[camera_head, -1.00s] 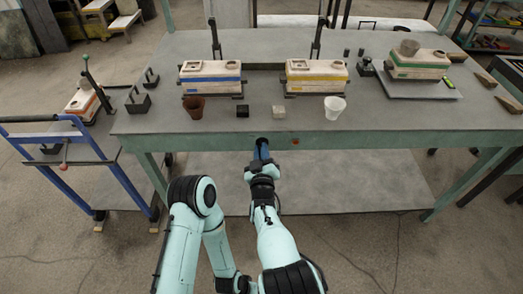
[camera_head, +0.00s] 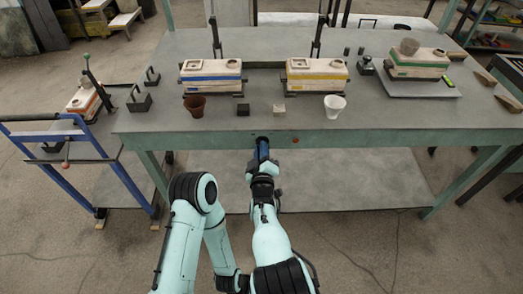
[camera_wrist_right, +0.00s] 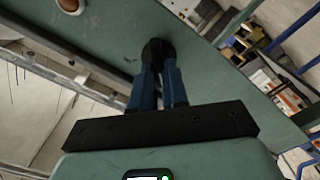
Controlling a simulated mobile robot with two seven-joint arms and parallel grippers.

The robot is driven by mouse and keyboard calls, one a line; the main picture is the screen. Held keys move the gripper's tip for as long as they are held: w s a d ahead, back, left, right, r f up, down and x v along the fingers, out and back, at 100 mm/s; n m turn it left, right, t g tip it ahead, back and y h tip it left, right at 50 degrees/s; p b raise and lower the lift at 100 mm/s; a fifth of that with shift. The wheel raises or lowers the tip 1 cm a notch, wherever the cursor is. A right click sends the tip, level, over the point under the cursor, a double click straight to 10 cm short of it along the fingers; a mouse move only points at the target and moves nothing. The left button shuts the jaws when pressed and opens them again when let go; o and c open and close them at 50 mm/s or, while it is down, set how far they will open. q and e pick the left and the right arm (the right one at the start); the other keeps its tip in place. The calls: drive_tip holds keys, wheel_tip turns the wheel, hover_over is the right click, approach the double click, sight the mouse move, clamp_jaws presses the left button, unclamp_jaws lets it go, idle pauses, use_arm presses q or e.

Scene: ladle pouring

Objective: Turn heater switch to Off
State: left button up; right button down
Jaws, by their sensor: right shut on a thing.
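The heater switch is a dark round knob (camera_head: 262,141) on the front edge of the green table; it also shows in the right wrist view (camera_wrist_right: 157,49). My right gripper (camera_head: 262,152) reaches up to the table's front edge, its blue fingers closed on the knob. In the right wrist view the gripper (camera_wrist_right: 158,70) has both fingertips against the knob's sides, partly covering it. The knob's exact angle cannot be read. My left gripper is not in view; only arm links show at the lower left.
A small red button (camera_head: 295,140) sits right of the knob on the table edge. On the table (camera_head: 400,125) stand mould boxes with blue (camera_head: 211,77) and yellow (camera_head: 316,76) stripes, a brown cup (camera_head: 195,106) and a white cup (camera_head: 334,106). A blue-framed cart (camera_head: 85,135) stands at left.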

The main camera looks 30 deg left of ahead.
drive_tip(key=c, duration=1.1)
unclamp_jaws()
drive_tip(key=shift+c, duration=0.2)
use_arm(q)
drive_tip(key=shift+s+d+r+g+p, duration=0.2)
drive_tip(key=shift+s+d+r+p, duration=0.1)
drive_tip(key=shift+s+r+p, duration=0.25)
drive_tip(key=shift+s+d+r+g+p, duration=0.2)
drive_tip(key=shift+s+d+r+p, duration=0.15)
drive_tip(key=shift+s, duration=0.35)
use_arm(e)
drive_tip(key=v, duration=1.3)
drive_tip(key=shift+s, duration=0.2)
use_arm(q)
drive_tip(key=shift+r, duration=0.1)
use_arm(e)
drive_tip(key=shift+d, duration=0.1)
